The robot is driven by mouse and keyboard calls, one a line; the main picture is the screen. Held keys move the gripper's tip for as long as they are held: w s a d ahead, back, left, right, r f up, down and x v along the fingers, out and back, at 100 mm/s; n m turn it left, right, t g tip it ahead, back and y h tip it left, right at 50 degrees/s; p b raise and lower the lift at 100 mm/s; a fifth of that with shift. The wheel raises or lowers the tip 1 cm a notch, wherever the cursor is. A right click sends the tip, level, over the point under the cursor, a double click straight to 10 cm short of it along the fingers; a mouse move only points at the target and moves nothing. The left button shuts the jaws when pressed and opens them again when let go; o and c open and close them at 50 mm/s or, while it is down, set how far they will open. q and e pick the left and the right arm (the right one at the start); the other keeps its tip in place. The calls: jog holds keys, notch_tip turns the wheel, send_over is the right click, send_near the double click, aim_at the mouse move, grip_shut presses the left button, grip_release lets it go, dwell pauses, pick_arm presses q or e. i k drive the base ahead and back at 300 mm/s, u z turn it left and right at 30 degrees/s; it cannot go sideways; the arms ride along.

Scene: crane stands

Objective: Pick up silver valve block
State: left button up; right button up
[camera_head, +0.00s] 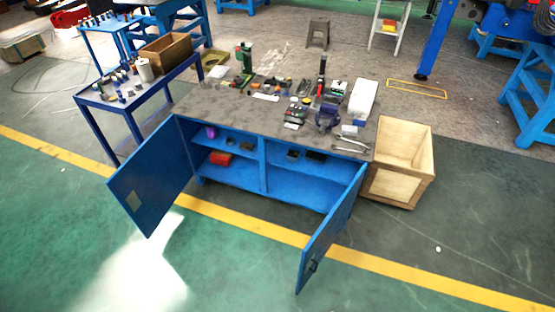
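A small light-grey, block-shaped item (349,131) lies near the right front of the workbench top, and it may be the silver valve block. It is too small in the picture for me to be sure. Dark blue parts (327,117) sit just left of it, and silver wrench-like tools (350,145) lie in front of it at the bench edge. Neither of my grippers shows in the head view.
The workbench (215,108) has both blue doors open, the left door (150,185) and right door (328,235) jutting forward. A wooden crate (395,187) stands at its right. A blue side table (100,97) stands at the left. The front floor is clear.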

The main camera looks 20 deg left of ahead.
aim_at(290, 157)
jog(key=u, duration=0.35)
jog(key=k, duration=0.45)
jog(key=u, duration=1.45)
jog(key=i, duration=2.05)
jog(key=z, duration=0.9)
jog(key=i, duration=0.8)
jog(key=z, duration=0.9)
